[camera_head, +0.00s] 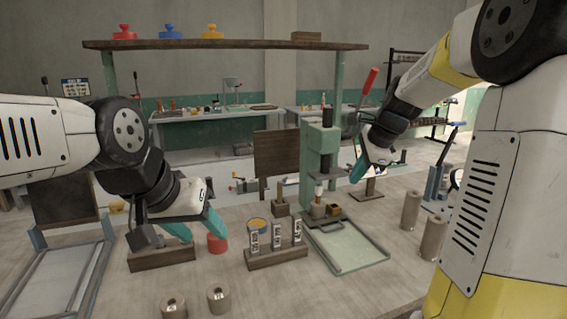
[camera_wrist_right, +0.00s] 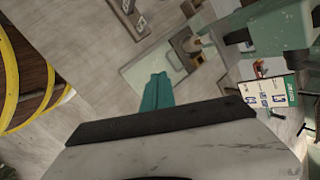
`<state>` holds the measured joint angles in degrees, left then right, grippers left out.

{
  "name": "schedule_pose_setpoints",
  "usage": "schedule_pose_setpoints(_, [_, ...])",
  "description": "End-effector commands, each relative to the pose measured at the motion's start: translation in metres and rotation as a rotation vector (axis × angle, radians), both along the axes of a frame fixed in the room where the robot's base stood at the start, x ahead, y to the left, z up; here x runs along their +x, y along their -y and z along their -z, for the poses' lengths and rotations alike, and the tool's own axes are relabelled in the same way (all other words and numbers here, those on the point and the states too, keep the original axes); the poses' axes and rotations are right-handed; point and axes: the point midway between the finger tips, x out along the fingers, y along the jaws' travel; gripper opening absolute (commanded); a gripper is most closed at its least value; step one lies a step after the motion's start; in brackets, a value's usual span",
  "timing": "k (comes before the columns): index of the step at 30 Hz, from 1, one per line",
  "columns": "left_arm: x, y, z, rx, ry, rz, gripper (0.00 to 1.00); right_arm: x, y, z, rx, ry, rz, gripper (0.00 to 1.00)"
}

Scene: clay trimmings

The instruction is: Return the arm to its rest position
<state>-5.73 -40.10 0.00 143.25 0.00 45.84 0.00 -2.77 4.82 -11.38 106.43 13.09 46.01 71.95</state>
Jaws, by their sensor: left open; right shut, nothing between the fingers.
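My left gripper (camera_head: 197,228) is open in the head view, with its two teal fingers apart and nothing seen between them. It hangs low over the table, near a dark wooden block (camera_head: 160,257) and a small red object (camera_head: 217,243). My right gripper (camera_head: 358,172) is raised at the right, beside the green press (camera_head: 312,165). In the right wrist view the teal fingers of my right gripper (camera_wrist_right: 157,90) are together and hold nothing. Its arm bends down from the upper right.
A rack of labelled tubes (camera_head: 277,257) and a pale green tray (camera_head: 350,246) stand mid-table. A red-handled lever (camera_head: 370,82) rises behind my right wrist. Metal cylinders stand at the right (camera_head: 433,238) and front (camera_head: 218,297). A shelf (camera_head: 230,44) spans the back.

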Motion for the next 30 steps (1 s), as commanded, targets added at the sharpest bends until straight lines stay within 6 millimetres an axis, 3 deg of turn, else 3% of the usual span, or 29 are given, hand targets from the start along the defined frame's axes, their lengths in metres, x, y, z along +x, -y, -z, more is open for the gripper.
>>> schedule_pose_setpoints(1, [0.000, 0.000, 0.000, 0.000, 0.000, 0.000, 0.54, -0.026, -0.008, -0.014, -0.047, 0.045, -0.115, 0.00])
schedule_pose_setpoints(6, [0.000, 0.000, 0.000, 0.000, 0.000, 0.000, 0.54, -0.108, -0.033, -0.033, -0.254, 0.190, -0.544, 0.00])
schedule_pose_setpoints(12, [0.000, 0.000, 0.000, 0.000, 0.000, 0.000, 0.54, -0.197, -0.052, -0.028, -0.532, 0.337, -1.012, 0.00])
schedule_pose_setpoints(15, [0.000, 0.000, 0.000, 0.000, 0.000, 0.000, 0.54, -0.227, -0.056, -0.020, -0.649, 0.384, -1.188, 0.00])
schedule_pose_setpoints(21, [0.000, 0.000, 0.000, 0.000, 0.000, 0.000, 0.54, -0.255, -0.059, -0.008, -0.773, 0.423, -1.368, 0.00])
schedule_pose_setpoints(30, [0.000, 0.000, 0.000, 0.000, 0.000, 0.000, 0.54, -0.258, -0.060, -0.007, -0.784, 0.425, -1.385, 0.00])
